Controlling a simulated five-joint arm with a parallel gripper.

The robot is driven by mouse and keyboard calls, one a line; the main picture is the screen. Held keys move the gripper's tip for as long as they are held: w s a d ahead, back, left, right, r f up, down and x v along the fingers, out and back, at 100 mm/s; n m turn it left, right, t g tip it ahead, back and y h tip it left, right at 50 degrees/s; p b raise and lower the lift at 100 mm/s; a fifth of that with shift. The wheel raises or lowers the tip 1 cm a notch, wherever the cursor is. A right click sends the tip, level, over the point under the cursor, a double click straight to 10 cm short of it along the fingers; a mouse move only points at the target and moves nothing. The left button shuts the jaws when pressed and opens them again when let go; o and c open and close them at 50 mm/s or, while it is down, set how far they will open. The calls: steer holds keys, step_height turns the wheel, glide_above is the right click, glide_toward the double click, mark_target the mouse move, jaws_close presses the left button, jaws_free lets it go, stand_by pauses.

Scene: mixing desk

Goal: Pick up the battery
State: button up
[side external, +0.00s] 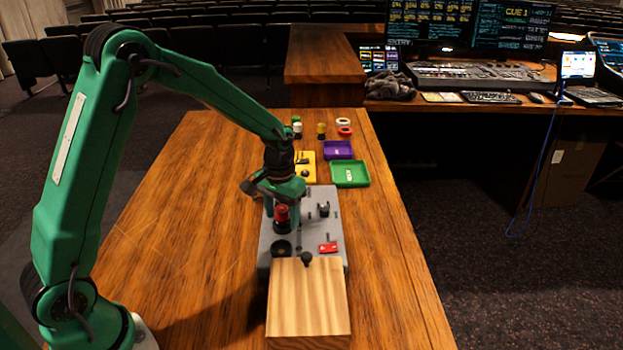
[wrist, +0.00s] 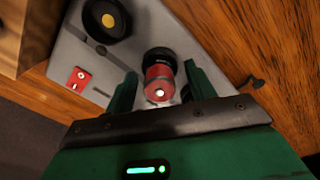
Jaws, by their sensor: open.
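The battery (side external: 282,213) is a short red cylinder standing upright on the grey panel (side external: 303,197), with its lower end in a round black socket (side external: 282,228). In the wrist view the battery (wrist: 158,85) shows its pale metal tip facing the camera. My gripper (side external: 276,203) is above and around the battery's top. In the wrist view the two green fingers of my gripper (wrist: 160,78) are apart, one on each side of the battery. I cannot tell whether either finger touches it. My gripper holds nothing.
The grey panel also carries a red switch (side external: 328,248), a black dial (side external: 281,248) and knobs. A wooden block (side external: 308,305) stands at its near end. Beyond are a green tray (side external: 350,173), a purple tray (side external: 338,150) and a yellow box (side external: 306,172). The table's left side is clear.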

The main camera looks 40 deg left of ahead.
mark_target(282, 207)
steer(key=c, duration=1.1)
steer(key=shift+c, duration=0.2)
steer(key=shift+r, duration=0.1)
steer(key=shift+r, duration=0.8)
step_height(282, 207, up, 2)
steer(key=shift+r, duration=0.2)
steer(key=s+d+r, duration=0.5)
steer(key=d+r, duration=0.2)
steer(key=d, duration=0.3)
steer(key=shift+s+d, duration=0.15)
steer(key=shift+s, duration=0.15)
steer(key=shift+f, duration=0.1)
